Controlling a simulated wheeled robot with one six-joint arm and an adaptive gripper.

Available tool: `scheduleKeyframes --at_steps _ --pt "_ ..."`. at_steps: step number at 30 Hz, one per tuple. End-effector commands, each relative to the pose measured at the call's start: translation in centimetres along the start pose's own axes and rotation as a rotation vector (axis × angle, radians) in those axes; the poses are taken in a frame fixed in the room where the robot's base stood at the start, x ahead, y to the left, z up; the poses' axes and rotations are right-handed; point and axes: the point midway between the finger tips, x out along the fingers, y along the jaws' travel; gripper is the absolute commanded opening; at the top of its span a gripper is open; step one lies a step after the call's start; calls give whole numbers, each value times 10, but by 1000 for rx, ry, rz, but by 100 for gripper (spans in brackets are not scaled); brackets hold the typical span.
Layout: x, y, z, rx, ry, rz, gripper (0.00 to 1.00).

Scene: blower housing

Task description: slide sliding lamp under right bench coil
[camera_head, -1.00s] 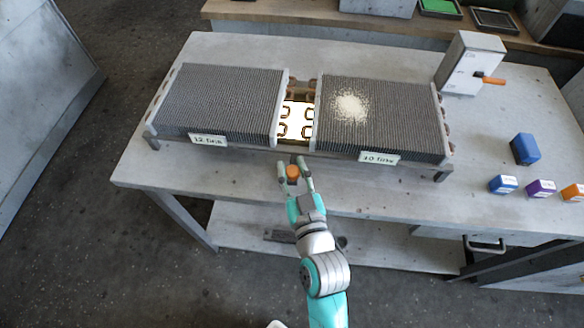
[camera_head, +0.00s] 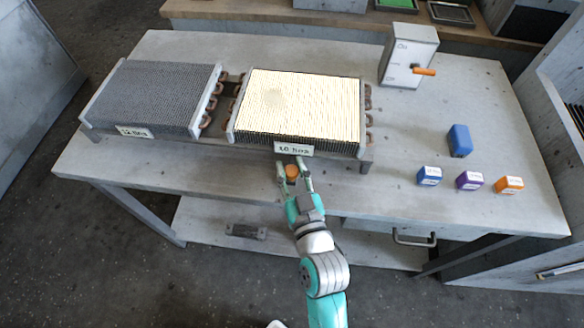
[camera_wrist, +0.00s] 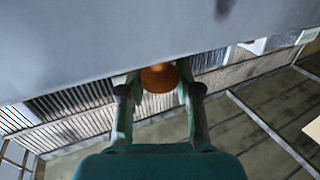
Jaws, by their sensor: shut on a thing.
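The right bench coil (camera_head: 300,105) is finned, carries a label on its front edge, and glows brightly through most of its fins. A faint patch shows left of its middle. The sliding lamp's body is hidden beneath this coil; its light shows through the fins. My gripper (camera_head: 291,166) is shut on the lamp's orange knob (camera_head: 292,172), just in front of the right coil's label. In the wrist view the orange knob (camera_wrist: 159,78) sits between both fingers of my gripper (camera_wrist: 159,90).
The left coil (camera_head: 150,95) is dark and unlit, with copper bends in the gap between the coils. A grey box with an orange lever (camera_head: 425,72) stands at the back right. Blue (camera_head: 429,176), purple (camera_head: 469,180) and orange (camera_head: 508,185) blocks and a larger blue block (camera_head: 459,140) sit at right.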

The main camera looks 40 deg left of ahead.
Motion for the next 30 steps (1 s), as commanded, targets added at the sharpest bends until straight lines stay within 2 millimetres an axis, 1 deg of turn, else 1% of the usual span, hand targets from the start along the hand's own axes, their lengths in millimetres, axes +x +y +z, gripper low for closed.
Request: scheduleKeyframes --at_steps 1,2,3,5,6,14,17,20,23,30 --pt "-1 4 0 -5 1 10 0" --pt "-1 5 0 -5 2 11 0" --pt "-1 5 0 -6 1 11 43" --pt "-1 5 0 -6 1 11 58" --pt "-1 4 0 -5 1 10 60" --pt "-1 3 0 -4 1 7 60" --pt "-5 3 0 -3 0 7 60" --pt "-14 3 1 -3 -1 7 60" --pt "-29 3 1 -2 -1 8 60" --pt "-71 4 1 -2 -2 10 60"
